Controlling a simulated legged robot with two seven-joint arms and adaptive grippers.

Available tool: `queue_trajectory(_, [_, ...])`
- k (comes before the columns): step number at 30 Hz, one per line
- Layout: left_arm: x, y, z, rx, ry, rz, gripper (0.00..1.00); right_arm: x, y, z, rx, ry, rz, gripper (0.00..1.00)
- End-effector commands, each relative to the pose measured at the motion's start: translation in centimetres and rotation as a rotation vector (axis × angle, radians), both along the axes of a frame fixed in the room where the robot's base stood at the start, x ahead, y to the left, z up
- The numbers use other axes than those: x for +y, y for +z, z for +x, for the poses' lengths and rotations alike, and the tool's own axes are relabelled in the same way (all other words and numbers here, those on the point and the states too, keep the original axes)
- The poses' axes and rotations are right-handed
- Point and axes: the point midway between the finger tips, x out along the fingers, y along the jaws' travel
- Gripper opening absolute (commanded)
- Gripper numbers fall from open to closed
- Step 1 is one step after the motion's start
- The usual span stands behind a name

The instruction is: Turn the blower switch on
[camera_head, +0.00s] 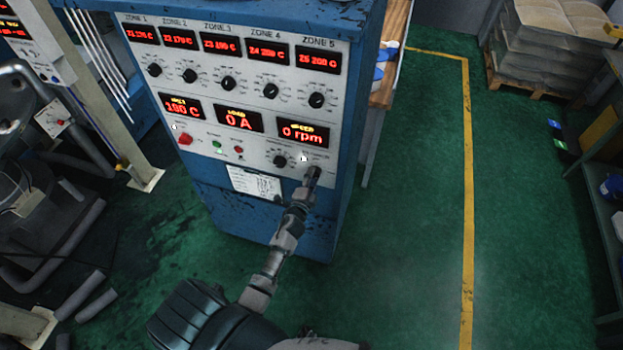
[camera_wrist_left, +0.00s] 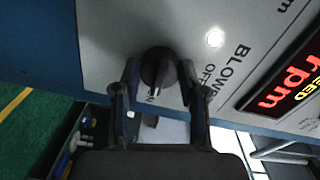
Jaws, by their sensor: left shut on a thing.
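The blower switch is a round black knob (camera_wrist_left: 158,66) on the grey control panel (camera_head: 222,75), beside the printed word BLOWER. In the left wrist view its pale pointer mark faces down, close to the partly covered ON print; OFF is to the right. A small round lamp (camera_wrist_left: 215,38) beside the label glows white, and it also shows in the head view (camera_head: 304,158). My left gripper (camera_head: 312,176) is at the panel's lower right corner. In the left wrist view its fingers (camera_wrist_left: 159,82) are shut on the knob, one on each side. My right gripper is not in view.
Red displays and several other knobs fill the panel of the blue cabinet (camera_head: 285,220). A red switch (camera_head: 184,139) is at its left. A wooden bench (camera_head: 387,85) stands behind right. Green floor with a yellow line (camera_head: 468,190) is clear at right.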

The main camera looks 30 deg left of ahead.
Motion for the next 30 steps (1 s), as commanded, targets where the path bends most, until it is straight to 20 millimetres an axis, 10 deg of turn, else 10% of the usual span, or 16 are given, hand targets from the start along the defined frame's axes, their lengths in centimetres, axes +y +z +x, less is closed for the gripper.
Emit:
queue_trajectory(20, [-0.26, 0.04, 0.07, 0.012, -0.004, 0.055, 0.07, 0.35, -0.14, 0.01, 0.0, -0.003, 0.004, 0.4])
queue_trajectory(21, [-0.26, 0.04, 0.07, 0.012, -0.004, 0.055, 0.52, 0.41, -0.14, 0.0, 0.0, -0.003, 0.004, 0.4])
queue_trajectory(23, [-0.23, 0.03, 0.06, 0.012, -0.004, 0.053, 0.67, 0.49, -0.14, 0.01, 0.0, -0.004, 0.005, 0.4])
queue_trajectory(30, [-0.09, -0.03, 0.0, 0.013, -0.001, 0.052, 0.68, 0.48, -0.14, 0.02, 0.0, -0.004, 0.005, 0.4])
